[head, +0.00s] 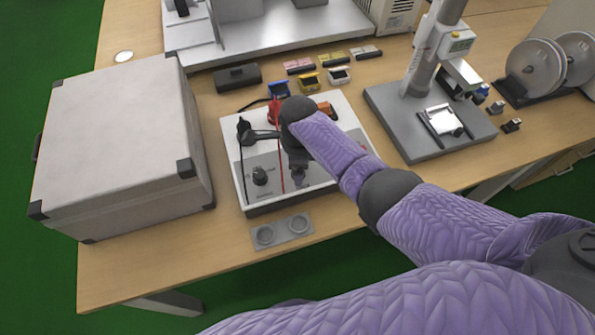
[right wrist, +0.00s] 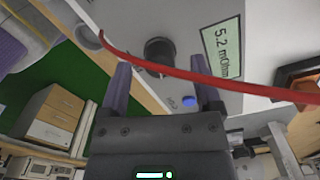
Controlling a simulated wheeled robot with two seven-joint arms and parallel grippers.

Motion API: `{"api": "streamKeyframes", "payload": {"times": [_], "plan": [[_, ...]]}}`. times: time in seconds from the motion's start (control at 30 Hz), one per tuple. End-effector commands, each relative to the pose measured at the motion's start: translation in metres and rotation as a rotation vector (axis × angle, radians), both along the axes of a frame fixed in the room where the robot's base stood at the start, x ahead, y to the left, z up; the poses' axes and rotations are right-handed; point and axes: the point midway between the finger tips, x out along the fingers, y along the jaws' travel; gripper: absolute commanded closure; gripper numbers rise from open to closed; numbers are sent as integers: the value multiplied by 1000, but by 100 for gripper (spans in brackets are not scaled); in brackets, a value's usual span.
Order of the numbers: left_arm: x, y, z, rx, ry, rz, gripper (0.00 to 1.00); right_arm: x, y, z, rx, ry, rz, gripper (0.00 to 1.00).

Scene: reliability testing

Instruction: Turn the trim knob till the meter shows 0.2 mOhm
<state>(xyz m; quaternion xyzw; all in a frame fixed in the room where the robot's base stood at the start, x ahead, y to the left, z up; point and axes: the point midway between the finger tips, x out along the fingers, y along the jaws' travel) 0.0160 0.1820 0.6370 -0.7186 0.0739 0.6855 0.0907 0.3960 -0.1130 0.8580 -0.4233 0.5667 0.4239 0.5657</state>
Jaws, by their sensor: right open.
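The white meter box (head: 235,150) stands on the bench under my right arm. In the right wrist view its display (right wrist: 222,48) reads 5.2 mOhm. A black knob (right wrist: 160,52) shows there beyond the fingers, roughly between their tips; a dark knob also shows on the box's front left in the head view (head: 260,176). My right gripper (right wrist: 161,64) is open and empty, apart from the knob as far as I can tell. In the head view the right gripper (head: 299,167) is over the box, partly hidden by my arm. My left gripper is not in view.
A red lead (right wrist: 200,76) crosses the wrist view near the fingers, and a blue button (right wrist: 189,101) is close by. A large grey case (head: 120,140) stands left of the box. A grey plate with two round sockets (head: 282,231) lies in front. A stand (head: 425,120) is right.

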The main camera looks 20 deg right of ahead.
Motion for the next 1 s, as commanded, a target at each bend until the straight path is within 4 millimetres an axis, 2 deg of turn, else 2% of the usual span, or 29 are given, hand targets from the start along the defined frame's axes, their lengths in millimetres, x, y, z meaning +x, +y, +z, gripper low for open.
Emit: {"api": "streamKeyframes", "payload": {"times": [0.03,0.1,0.37,0.73,1.0], "plan": [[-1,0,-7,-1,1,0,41,0,0,-9,-1,1,0,18],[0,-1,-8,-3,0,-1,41,0,0,-12,-1,-1,0,18],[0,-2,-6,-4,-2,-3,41,0,0,-11,-1,-2,1,20],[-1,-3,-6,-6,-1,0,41,0,0,-11,-1,-2,1,99],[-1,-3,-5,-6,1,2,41,0,0,-10,1,-1,15,100]]}}
